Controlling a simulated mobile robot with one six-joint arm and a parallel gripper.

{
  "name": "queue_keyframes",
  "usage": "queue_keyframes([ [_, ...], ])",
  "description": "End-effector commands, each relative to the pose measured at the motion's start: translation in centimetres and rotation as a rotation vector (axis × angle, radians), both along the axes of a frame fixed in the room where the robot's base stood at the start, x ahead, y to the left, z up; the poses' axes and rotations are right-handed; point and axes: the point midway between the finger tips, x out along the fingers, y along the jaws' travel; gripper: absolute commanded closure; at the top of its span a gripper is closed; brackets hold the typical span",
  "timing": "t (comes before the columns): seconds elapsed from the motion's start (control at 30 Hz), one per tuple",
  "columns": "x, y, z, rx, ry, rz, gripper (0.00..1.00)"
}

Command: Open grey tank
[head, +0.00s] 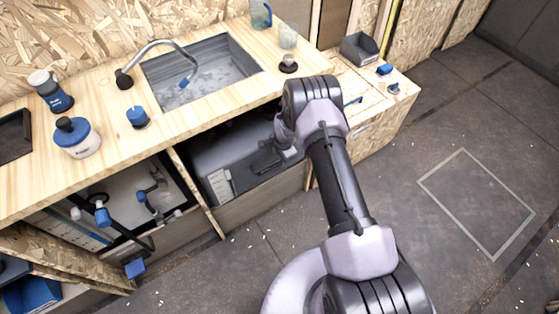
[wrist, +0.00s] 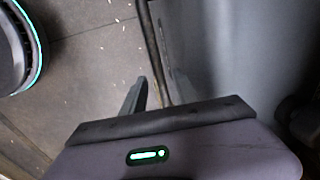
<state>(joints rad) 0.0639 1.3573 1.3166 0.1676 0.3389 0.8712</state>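The grey tank (head: 225,160) sits in the open compartment under the sink counter, with a white label on its front left. Its smooth grey surface fills the right of the wrist view (wrist: 235,50). My gripper (head: 262,162) reaches into this compartment at the tank's upper front. In the wrist view one dark finger (wrist: 135,95) points up beside the tank's edge; the second finger is not clear. A dark rounded shape (wrist: 300,118) shows at the right edge, and I cannot tell whether it is the tank's cap. My arm hides the tank's right part. Contact cannot be made out.
The wooden counter (head: 105,88) with the sink (head: 205,75) overhangs the compartment. A wooden divider (head: 195,192) stands left of the tank. Pipes with blue fittings (head: 102,216) fill the left compartment. The floor (head: 440,130) to the right is clear.

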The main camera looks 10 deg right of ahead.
Motion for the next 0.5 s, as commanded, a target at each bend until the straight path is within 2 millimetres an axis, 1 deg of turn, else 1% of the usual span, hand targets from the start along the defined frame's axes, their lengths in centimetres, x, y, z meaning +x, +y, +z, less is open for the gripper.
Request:
queue_keyframes([
  [0.1,0.1,0.04,-0.51,0.0,0.0,0.0,0.64],
  [0.33,0.12,0.05,-0.48,0.0,0.0,0.0,0.64],
  [0.37,0.12,0.05,-0.47,0.0,0.0,0.0,0.68],
  [0.5,0.11,0.05,-0.48,0.0,0.0,0.0,0.95],
])
